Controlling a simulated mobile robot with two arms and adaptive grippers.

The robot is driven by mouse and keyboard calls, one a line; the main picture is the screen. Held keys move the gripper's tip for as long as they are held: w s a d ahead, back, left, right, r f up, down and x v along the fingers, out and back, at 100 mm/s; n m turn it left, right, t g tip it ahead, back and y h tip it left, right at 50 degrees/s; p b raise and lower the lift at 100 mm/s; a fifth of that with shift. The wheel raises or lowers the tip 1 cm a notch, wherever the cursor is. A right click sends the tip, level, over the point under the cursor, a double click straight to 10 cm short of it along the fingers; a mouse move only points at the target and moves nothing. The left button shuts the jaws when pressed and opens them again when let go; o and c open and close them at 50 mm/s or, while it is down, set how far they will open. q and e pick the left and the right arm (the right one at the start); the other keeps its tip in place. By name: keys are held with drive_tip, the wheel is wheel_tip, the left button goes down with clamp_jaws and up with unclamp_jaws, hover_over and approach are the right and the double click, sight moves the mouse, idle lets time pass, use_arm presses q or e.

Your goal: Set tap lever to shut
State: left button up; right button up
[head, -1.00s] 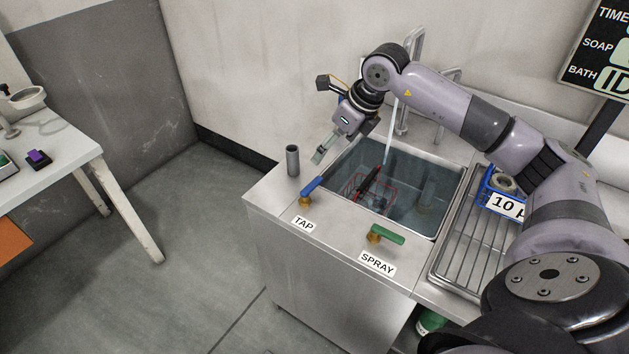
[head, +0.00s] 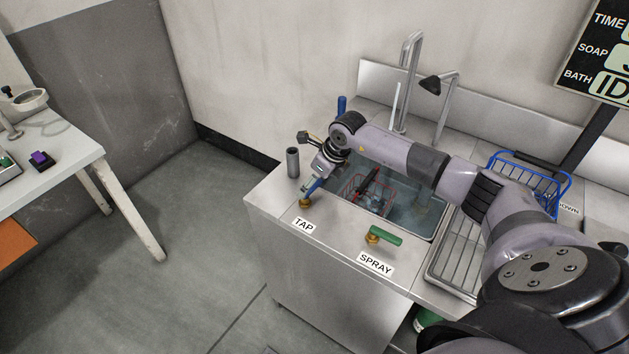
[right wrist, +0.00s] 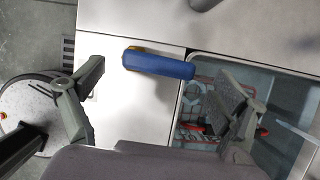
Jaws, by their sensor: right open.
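The blue tap lever (head: 315,187) sits on a brass base at the front left of the sink counter, behind the TAP label (head: 304,225). It points back and right toward the basin. It also shows in the right wrist view (right wrist: 160,65). My right gripper (head: 309,186) is at the lever and partly hides it in the head view. In the right wrist view the right gripper (right wrist: 163,85) is open, with one finger on each side of the lever and visible gaps between. A pale water stream (head: 396,103) comes from the tall spout. My left gripper is out of view.
A green spray lever (head: 386,236) stands to the right. A grey cylinder (head: 293,162) stands just left of my right gripper. The sink basin (head: 428,222) holds a red wire basket (head: 377,200). A blue basket (head: 553,187) is at the right. The front counter between the levers is clear.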

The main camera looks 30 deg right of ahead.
drive_tip(key=shift+w+a+f, duration=0.1)
drive_tip(key=shift+w+f, duration=0.15)
drive_tip(key=shift+f, duration=0.4)
drive_tip(key=shift+c, duration=0.5)
drive_tip(key=c, duration=1.6)
